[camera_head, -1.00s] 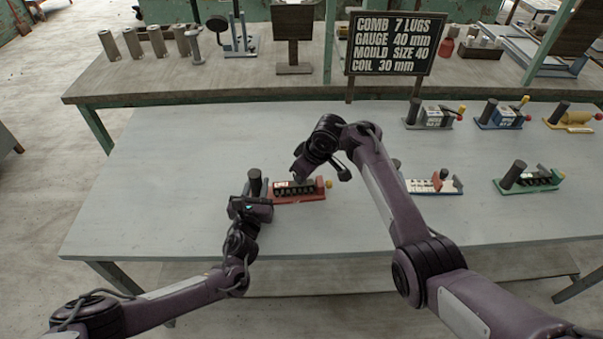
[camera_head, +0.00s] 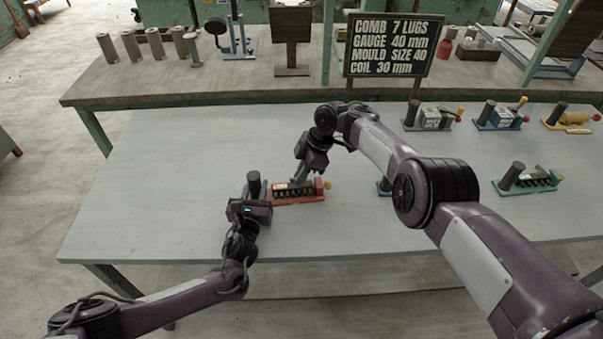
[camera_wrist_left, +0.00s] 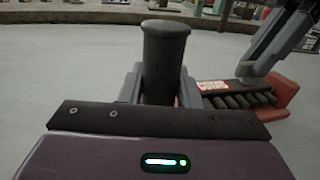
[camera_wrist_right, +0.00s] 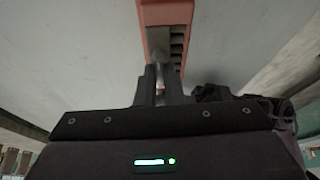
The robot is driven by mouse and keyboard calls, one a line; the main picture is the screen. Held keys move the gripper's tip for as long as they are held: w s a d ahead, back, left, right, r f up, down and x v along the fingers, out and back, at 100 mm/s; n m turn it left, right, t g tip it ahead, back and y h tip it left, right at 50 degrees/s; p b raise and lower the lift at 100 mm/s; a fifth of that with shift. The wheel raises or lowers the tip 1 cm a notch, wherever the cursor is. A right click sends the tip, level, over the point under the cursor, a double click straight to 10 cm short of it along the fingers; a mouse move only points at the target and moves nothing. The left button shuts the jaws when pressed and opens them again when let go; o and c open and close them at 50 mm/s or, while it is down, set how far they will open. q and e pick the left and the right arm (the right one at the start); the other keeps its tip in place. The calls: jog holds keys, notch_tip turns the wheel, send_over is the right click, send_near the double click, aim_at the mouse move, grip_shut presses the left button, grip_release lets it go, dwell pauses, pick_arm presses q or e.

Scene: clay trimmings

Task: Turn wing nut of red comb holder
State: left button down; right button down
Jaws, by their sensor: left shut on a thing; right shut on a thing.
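The red comb holder (camera_head: 310,197) lies on the grey table, with a row of dark teeth, a white label and a dark upright cylinder (camera_head: 253,181) at its left end. My left gripper (camera_head: 256,198) is shut on that cylinder; the left wrist view shows the cylinder (camera_wrist_left: 165,55) standing between its fingers. My right gripper (camera_head: 295,184) points down at the holder, by the label. In the right wrist view it is shut on a small pale, coppery piece (camera_wrist_right: 159,78), apparently the wing nut, mostly hidden by the fingers. The red body (camera_wrist_right: 165,12) extends beyond it.
A green comb holder (camera_head: 540,180) stands at the right; blue (camera_head: 497,117), yellow (camera_head: 570,120) and grey (camera_head: 430,118) ones stand behind. Another holder is mostly hidden behind my right arm. A sign (camera_head: 390,45) stands at the back. The table's left part is clear.

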jog(key=shift+n, duration=0.6)
jog(key=shift+s+n+g, duration=0.1)
jog(key=shift+n+g, duration=0.2)
jog(key=shift+g, duration=0.1)
jog(key=c, duration=1.5)
grip_release()
jog(key=shift+c, duration=0.2)
jog(key=v, duration=1.2)
